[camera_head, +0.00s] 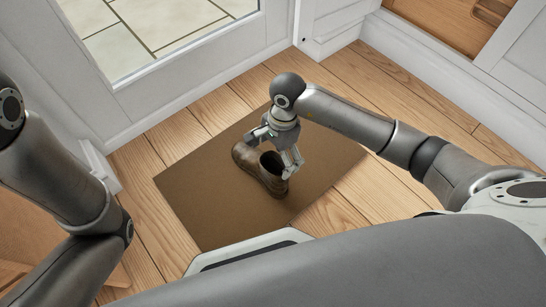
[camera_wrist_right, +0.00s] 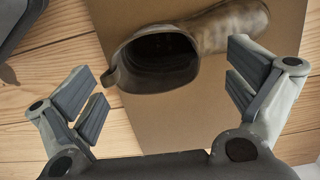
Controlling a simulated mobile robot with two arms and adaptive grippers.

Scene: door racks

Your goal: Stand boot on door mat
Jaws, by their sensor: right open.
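A brown boot (camera_head: 243,157) is on the brown door mat (camera_head: 205,215), near its middle. It appears upright, its dark opening facing up and its toe towards the left in the head view. In the right wrist view the boot (camera_wrist_right: 227,27) shows its open top, and the mat (camera_wrist_right: 190,120) lies below it. My right gripper (camera_head: 279,150) is just above the boot's opening, pointing down. Its fingers (camera_wrist_right: 165,90) are spread wide and empty, with the boot's top between and beyond them in the picture. My left arm shows at the left, but its gripper is out of view.
The mat lies on a wooden plank floor (camera_head: 345,80). A white glazed door (camera_head: 185,75) stands behind it. A white-framed cabinet or rack (camera_head: 450,75) with a wooden interior is at the upper right. The mat around the boot is bare.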

